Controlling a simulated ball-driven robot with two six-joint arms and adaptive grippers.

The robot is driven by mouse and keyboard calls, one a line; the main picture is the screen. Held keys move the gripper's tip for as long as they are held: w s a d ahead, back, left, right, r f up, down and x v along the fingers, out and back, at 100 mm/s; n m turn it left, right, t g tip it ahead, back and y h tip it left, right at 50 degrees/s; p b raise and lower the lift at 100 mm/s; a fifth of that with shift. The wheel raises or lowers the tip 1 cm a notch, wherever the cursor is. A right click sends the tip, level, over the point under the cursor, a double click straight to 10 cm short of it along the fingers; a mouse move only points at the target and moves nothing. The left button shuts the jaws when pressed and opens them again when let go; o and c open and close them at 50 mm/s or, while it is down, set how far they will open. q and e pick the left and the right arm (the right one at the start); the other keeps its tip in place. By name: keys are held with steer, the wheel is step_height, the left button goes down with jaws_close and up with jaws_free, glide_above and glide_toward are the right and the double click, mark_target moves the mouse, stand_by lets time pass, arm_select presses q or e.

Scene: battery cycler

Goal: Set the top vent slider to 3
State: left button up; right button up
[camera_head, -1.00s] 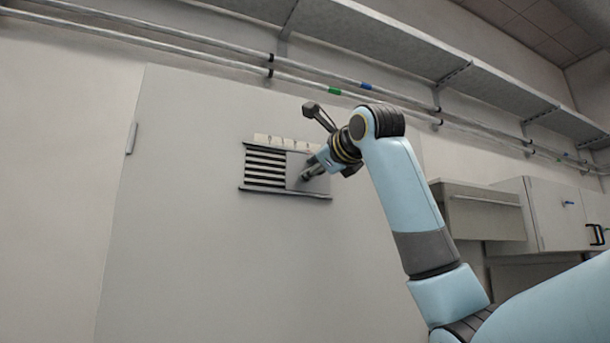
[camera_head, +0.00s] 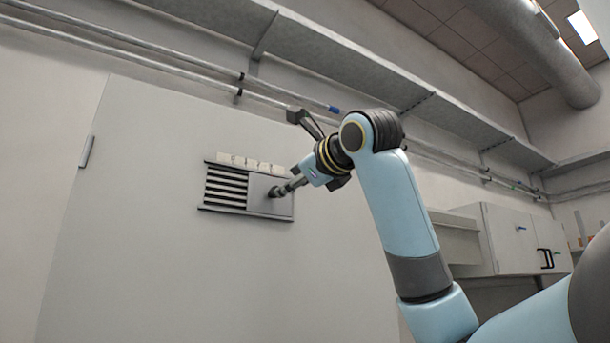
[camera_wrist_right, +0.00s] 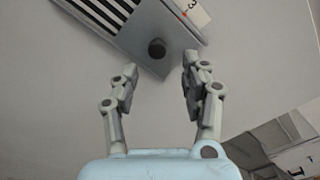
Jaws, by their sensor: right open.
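The vent is on a large pale panel, with dark slats (camera_head: 226,187) bare on its left and a grey slider plate (camera_head: 262,203) covering its right part. A dark round knob (camera_head: 274,193) stands out from the plate. In the right wrist view the knob (camera_wrist_right: 157,48) appears between and beyond the fingertips of my right gripper (camera_wrist_right: 156,72), which is open and empty. A white label with a 3 (camera_wrist_right: 196,10) sits at the vent's edge there. In the head view my right gripper (camera_head: 289,188) points at the knob from the right; contact is not clear. My left gripper is out of view.
Several white labels (camera_head: 250,164) line the vent's top edge; their marks are too small to read in the head view. Pipes (camera_head: 180,72) and a shelf (camera_head: 330,65) run above. Wall cabinets (camera_head: 512,240) hang at the right. The panel around the vent is clear.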

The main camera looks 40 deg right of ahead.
steer(key=v, duration=0.5)
steer(key=shift+s, duration=0.1)
stand_by(0.3)
